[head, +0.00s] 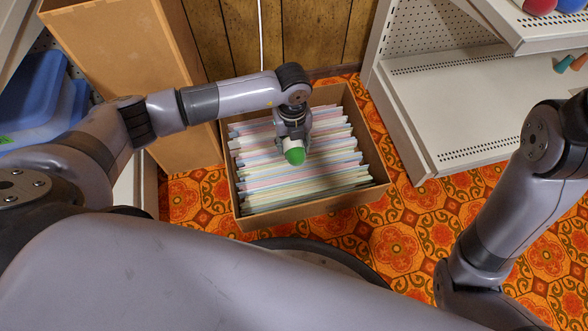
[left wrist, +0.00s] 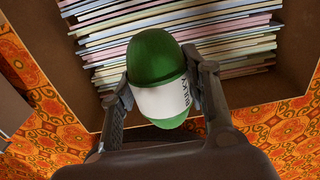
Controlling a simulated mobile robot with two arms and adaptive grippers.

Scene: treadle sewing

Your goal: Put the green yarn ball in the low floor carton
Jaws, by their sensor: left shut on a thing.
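My left gripper (head: 294,146) is shut on the green yarn ball (head: 294,156), a rounded green thing with a white paper band. The left wrist view shows the ball (left wrist: 157,62) squeezed between the two fingers of my left gripper (left wrist: 160,88). The ball is over the low floor carton (head: 306,213), an open brown box on the floor, filled with upright patterns or papers (head: 300,180). The gap between ball and papers is hard to judge. My right arm shows at the right, but its gripper is out of the picture.
A tall brown carton (head: 120,60) stands at the back left, beside the low one. Blue bins (head: 40,105) sit on a left shelf. White perforated shelves (head: 450,105) stand at the right, with balls (head: 540,5) on the upper one. Orange patterned floor (head: 405,235) is clear at the front right.

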